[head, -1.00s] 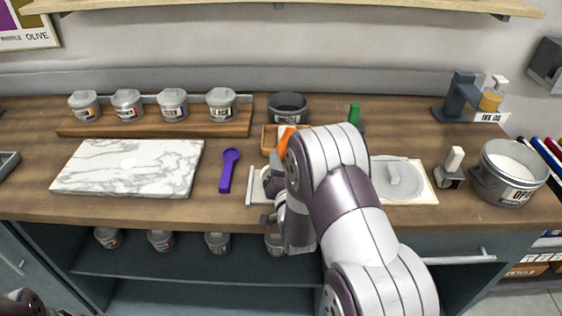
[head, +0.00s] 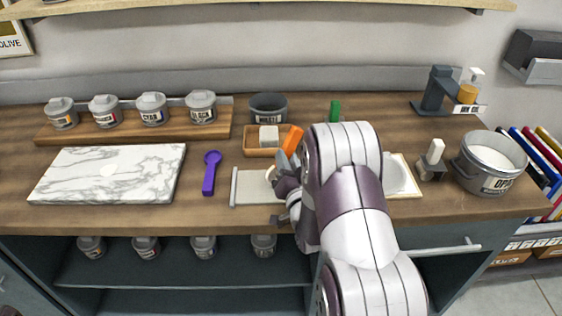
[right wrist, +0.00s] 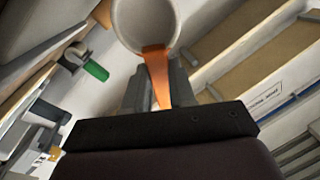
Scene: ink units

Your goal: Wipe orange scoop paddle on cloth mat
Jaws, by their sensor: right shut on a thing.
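The orange scoop paddle (head: 291,140) is held in my right gripper (head: 284,182); its orange part sticks up and tilts right. The right wrist view shows an orange strip (right wrist: 158,75) between the jaws and a pale round cup-like shape beyond it; I cannot tell whether they are one piece. The pale cloth mat (head: 250,188), with a grey bar along its left edge, lies near the counter's front. My right gripper is over the mat's right part and hides it; contact between paddle and mat cannot be told. My left gripper is not in view.
A purple scoop (head: 210,174) and a marble slab (head: 110,174) lie to the left. A wooden tray (head: 258,152) with a grey block sits behind the mat. A grey bowl (head: 268,108) stands at the back. A large pot (head: 490,163) and a stamp-like tool (head: 433,160) stand right.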

